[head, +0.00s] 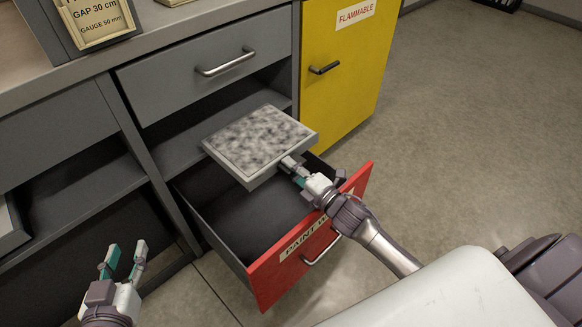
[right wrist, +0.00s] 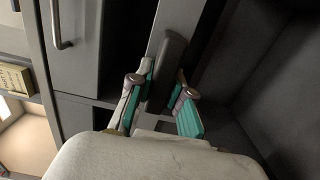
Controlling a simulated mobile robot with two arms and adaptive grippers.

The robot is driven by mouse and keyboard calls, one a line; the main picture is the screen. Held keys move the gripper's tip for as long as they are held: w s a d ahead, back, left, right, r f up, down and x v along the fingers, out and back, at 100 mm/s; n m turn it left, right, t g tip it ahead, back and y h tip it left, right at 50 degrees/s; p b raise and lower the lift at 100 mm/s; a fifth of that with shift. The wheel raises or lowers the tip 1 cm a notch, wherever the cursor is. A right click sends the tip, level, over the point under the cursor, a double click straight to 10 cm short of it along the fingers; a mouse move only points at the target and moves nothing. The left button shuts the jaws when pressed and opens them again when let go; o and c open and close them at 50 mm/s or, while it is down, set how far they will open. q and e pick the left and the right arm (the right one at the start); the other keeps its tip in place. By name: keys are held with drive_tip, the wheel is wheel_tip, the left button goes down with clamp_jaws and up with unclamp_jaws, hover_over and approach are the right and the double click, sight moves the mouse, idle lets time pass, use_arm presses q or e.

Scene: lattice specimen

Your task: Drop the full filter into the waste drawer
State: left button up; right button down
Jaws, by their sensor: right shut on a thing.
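The full filter (head: 258,140), a flat square panel with a grey frame and a blotchy dark-grey face, is held over the open waste drawer (head: 318,243). The drawer has a red front with a partly covered label that starts "PAINT", and its visible inside is dark and empty. My right gripper (head: 291,168) is shut on the filter's near right edge; the right wrist view shows its fingers on either side of a dark grip (right wrist: 168,72) on the frame. My left gripper (head: 125,257) is open and empty, low at the left, apart from the drawer.
A grey cabinet has a closed drawer (head: 212,65) with a bar handle above an open shelf behind the filter. A yellow cabinet (head: 345,65) marked FLAMMABLE stands to the right. A gauge sign (head: 98,17) sits on the counter. The floor (head: 465,130) at right is clear.

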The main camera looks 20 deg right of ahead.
drive_tip(key=c, duration=1)
unclamp_jaws()
drive_tip(key=shift+r, duration=0.1)
drive_tip(key=shift+s+d, duration=0.1)
drive_tip(key=shift+s, duration=0.2)
drive_tip(key=v, duration=1.1)
drive_tip(key=shift+s, duration=0.2)
